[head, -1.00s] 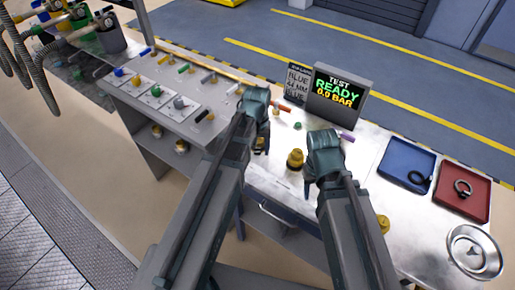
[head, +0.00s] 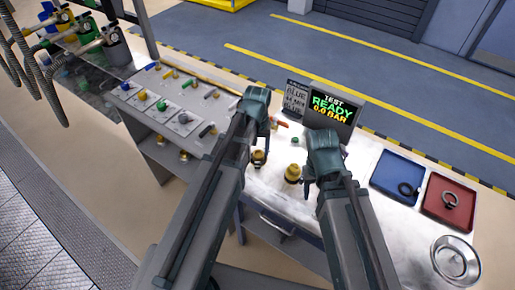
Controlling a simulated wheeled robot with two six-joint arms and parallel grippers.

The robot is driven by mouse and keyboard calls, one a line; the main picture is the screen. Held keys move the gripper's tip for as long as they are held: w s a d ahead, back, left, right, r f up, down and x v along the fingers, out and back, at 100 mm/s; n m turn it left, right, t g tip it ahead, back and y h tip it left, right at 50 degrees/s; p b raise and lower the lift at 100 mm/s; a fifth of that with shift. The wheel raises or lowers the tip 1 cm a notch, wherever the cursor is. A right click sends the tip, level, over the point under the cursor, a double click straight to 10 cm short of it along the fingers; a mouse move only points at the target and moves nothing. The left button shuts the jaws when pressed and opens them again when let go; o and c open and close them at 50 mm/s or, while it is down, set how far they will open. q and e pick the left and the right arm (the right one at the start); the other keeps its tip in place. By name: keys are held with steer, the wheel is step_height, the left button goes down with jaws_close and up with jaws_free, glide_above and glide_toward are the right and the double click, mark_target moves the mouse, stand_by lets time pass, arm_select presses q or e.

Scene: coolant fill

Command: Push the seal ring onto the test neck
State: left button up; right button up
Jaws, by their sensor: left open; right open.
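A dark ring (head: 406,189) lies in the blue tray (head: 385,161), and a grey ring (head: 449,200) lies in the red tray (head: 467,184). I cannot tell for sure which is the seal ring. Two brass necks stand on the bench: one (head: 293,173) between my grippers, the other (head: 259,158) just below my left gripper. Which is the test neck is unclear. My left gripper (head: 260,132) is open and seems empty above the bench. My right gripper (head: 309,179) is open and seems empty, right of the nearer brass neck. My arms hide part of the bench.
A test screen (head: 332,108) reading READY, 0.0 BAR stands at the back beside a sign (head: 296,96). A round metal dish (head: 456,262) sits at the front right. Coloured valves (head: 162,104) line the left bench. Bare bench (head: 365,155) shows left of the blue tray.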

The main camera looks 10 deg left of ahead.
arm_select(q)
step_height(320, 180, up, 5)
steer(key=p, duration=0.4)
steer(key=shift+r, duration=0.15)
arm_select(e)
step_height(320, 180, up, 5)
steer(key=shift+r, duration=0.15)
